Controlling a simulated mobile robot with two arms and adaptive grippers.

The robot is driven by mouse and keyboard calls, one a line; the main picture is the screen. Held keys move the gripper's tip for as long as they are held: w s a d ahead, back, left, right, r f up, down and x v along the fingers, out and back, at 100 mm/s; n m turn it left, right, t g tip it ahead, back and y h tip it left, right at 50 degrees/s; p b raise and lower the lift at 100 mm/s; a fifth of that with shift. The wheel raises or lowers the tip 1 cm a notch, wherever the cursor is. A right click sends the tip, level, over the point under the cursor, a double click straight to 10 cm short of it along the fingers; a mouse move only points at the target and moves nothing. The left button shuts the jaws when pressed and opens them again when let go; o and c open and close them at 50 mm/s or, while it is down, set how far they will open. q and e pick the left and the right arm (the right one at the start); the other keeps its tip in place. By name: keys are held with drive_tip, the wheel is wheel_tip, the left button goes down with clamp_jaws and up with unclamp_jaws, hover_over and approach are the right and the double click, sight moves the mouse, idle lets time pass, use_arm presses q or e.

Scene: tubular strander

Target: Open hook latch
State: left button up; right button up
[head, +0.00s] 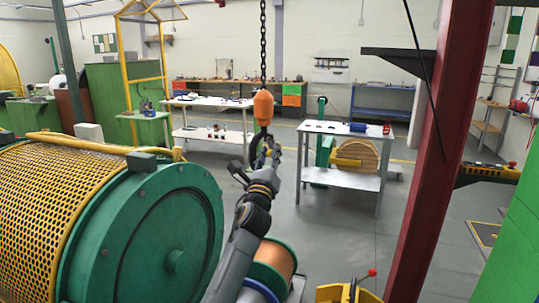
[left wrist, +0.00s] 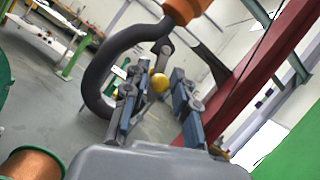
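A dark curved hook (head: 253,146) hangs under an orange block (head: 263,107) on a chain. In the left wrist view the hook (left wrist: 93,75) curves down at the left, with the orange block (left wrist: 185,9) at the top. A grey latch (left wrist: 162,55) with a yellow ball (left wrist: 159,82) shows beside the hook's opening; I cannot tell whether it is open. My left gripper (head: 267,157) is at the hook. In the left wrist view its fingers (left wrist: 151,88) are spread, with the ball seen between them and gaps on both sides. My right gripper is not in view.
A red steel column (head: 433,150) stands right of the hook. A large green drum (head: 140,240) with yellow mesh fills the left. Work tables (head: 340,130) stand behind. A copper spool (head: 275,258) lies below my left arm. Open floor lies between.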

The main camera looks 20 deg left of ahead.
use_arm(q)
drive_tip(key=c, duration=0.3)
clamp_jaws()
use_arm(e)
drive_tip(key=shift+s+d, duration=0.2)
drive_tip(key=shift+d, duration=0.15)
use_arm(q)
drive_tip(key=shift+d+n, duration=0.1)
drive_tip(key=shift+n, duration=0.3)
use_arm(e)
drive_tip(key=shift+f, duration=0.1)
use_arm(q)
drive_tip(key=r+n+g+y+p, duration=0.1)
drive_tip(key=n, duration=0.4)
drive_tip(key=d+r+n+g+y+p, duration=0.1)
drive_tip(key=n+g+p, duration=0.1)
drive_tip(key=n, duration=0.3)
drive_tip(key=d+r+n+g+y+p, duration=0.1)
drive_tip(key=n+g, duration=0.1)
drive_tip(key=n, duration=0.3)
drive_tip(key=shift+r+n+y+p, duration=0.25)
drive_tip(key=shift+n+y+p, duration=0.05)
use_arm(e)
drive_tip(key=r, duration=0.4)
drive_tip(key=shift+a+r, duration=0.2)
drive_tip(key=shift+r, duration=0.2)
use_arm(q)
drive_tip(key=shift+g, duration=0.3)
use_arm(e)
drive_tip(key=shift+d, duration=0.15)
